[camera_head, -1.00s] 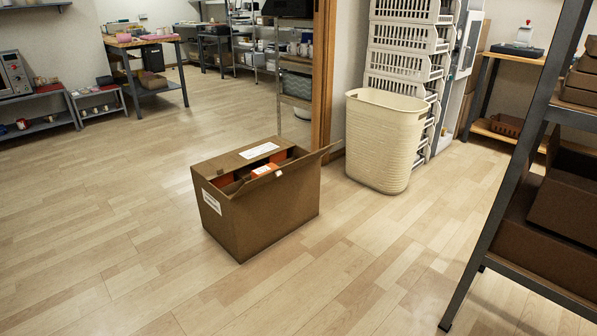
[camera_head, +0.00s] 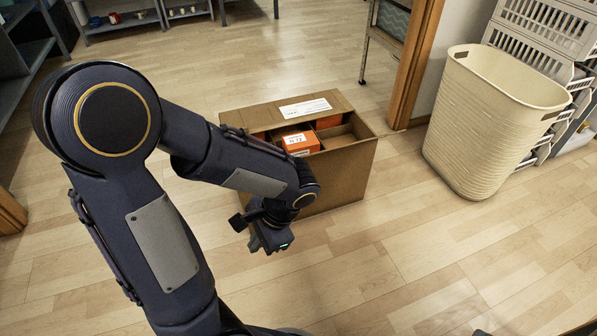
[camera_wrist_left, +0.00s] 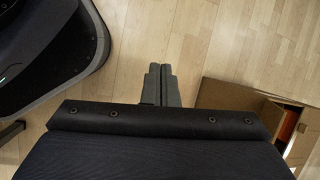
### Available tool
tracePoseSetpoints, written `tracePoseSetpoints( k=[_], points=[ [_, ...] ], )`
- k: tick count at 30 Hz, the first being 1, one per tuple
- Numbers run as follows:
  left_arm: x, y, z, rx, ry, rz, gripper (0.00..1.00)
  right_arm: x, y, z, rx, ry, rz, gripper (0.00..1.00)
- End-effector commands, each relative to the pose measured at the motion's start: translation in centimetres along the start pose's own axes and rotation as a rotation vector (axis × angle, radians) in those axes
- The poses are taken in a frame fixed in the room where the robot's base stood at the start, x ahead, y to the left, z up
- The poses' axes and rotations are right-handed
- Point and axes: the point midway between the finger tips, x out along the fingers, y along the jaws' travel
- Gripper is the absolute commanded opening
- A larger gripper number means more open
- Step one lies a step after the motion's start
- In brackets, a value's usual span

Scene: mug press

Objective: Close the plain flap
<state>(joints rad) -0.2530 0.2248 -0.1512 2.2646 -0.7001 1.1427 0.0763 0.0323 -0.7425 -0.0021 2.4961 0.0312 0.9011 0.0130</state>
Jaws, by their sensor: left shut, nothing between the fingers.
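The cardboard box (camera_head: 345,180) stands on the floor, mid-picture in the head view. Its far top flap (camera_head: 256,115) lies flat and carries a white label. The near half of the top is open and shows orange boxes (camera_head: 297,143) inside and a bare brown space at right. My left gripper (camera_head: 272,243) is shut and empty, low in front of the box's near side. In the left wrist view its fingers (camera_wrist_left: 160,84) are together over floor, with the box (camera_wrist_left: 235,95) to the right, apart from them.
A cream basket (camera_head: 485,125) stands on the floor right of the box, near a wooden door post (camera_head: 415,65). White stacked crates (camera_head: 545,30) are behind it. Shelves (camera_head: 125,20) line the back left. The floor right of and in front of the box is clear.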

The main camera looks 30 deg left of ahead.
Motion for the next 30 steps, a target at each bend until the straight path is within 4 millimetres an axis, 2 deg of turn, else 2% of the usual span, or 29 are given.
tracePoseSetpoints(
  k=[1,5,10,14,19,25,30],
  points=[
    [0.1,-0.7,-0.6,0.086,-0.084,-0.078,0.00,-0.8,-0.4,-0.4,0.000,0.000,0.000,1.00],
    [0.6,-3.0,-2.9,0.290,-0.266,-0.308,0.00,-1.8,-0.8,-0.9,0.000,0.000,0.000,1.00],
    [0.6,-4.9,-7.5,0.569,-0.465,-0.646,0.00,-3.1,-1.4,-1.5,0.000,0.000,0.000,1.00],
    [0.5,-5.0,-11.7,0.776,-0.574,-0.912,0.00,-4.0,-1.8,-2.0,0.000,0.000,0.000,1.00],
    [1.0,-3.5,-16.2,0.993,-0.650,-1.186,0.00,-4.8,-2.2,-2.4,0.000,0.000,0.000,1.00],
    [1.6,-2.2,-18.6,1.113,-0.671,-1.338,0.00,-5.1,-2.3,-2.6,0.000,0.000,0.000,1.00],
    [2.1,-3.4,-19.2,1.124,-0.674,-1.352,0.00,-4.8,-2.2,-2.4,0.000,0.000,0.000,1.00]
  ],
)
